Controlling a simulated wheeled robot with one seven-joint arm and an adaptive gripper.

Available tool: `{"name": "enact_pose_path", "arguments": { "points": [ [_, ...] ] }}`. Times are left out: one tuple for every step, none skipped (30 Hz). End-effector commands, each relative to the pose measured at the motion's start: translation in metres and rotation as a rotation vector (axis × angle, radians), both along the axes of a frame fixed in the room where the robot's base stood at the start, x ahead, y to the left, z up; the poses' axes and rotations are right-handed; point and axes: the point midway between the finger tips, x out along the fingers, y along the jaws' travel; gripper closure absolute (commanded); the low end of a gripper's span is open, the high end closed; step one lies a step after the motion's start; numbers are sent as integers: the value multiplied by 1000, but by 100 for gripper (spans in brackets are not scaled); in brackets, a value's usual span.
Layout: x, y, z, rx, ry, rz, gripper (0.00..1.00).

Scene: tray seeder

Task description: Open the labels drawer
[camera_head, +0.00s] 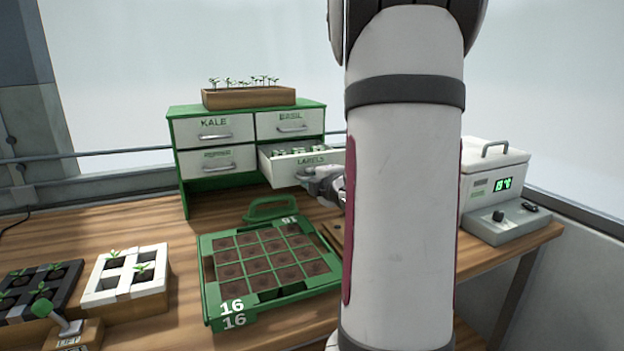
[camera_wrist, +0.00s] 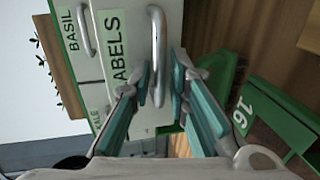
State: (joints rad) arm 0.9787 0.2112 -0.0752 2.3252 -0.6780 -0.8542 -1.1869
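The labels drawer (camera_head: 300,163) is the lower right drawer of a green and white cabinet (camera_head: 185,190) in the head view. It stands pulled out, with several small items showing inside. Its white front and label also show in the wrist view (camera_wrist: 122,25). My gripper (camera_head: 318,181) is at the drawer front. In the wrist view my gripper (camera_wrist: 160,75) has its two fingers on either side of the silver handle (camera_wrist: 157,40). Gaps show between fingers and handle, so it looks open around the handle, not clamped. My arm hides the area right of the drawer.
The kale drawer (camera_head: 214,131), the basil drawer (camera_head: 290,123) and the lower left drawer (camera_head: 216,160) are shut. A green seed tray (camera_head: 208,285) lies in front of the cabinet. A white box device (camera_head: 493,170) stands at right. A seedling planter (camera_head: 249,99) tops the cabinet.

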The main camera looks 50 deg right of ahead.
Motion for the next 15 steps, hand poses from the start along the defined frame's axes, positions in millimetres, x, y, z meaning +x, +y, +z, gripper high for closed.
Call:
{"name": "enact_pose_path", "arguments": {
  "points": [
    [-4, 2, 2, -2, 0, -1, 84],
    [-7, 3, 2, -2, 0, -2, 84],
    [-11, 6, 3, -1, 1, -2, 84],
    [-15, 9, 5, -2, 0, -2, 84],
    [-19, 12, 6, -2, 0, -2, 84],
    [-26, 15, 7, -2, 0, -2, 84],
    [-32, 18, 9, -2, -1, -3, 84],
    [-37, 22, 10, -2, -1, -3, 84],
    [-44, 27, 12, -3, -2, -2, 84],
    [-49, 30, 13, -2, -1, -3, 84],
    [-54, 33, 15, -4, -1, -2, 84],
    [-61, 37, 16, -1, -2, -2, 84],
    [-66, 40, 18, -2, -2, -3, 84],
    [-71, 43, 19, -2, -1, -3, 84],
    [-76, 46, 20, -2, -1, -2, 84]
  ]
}}
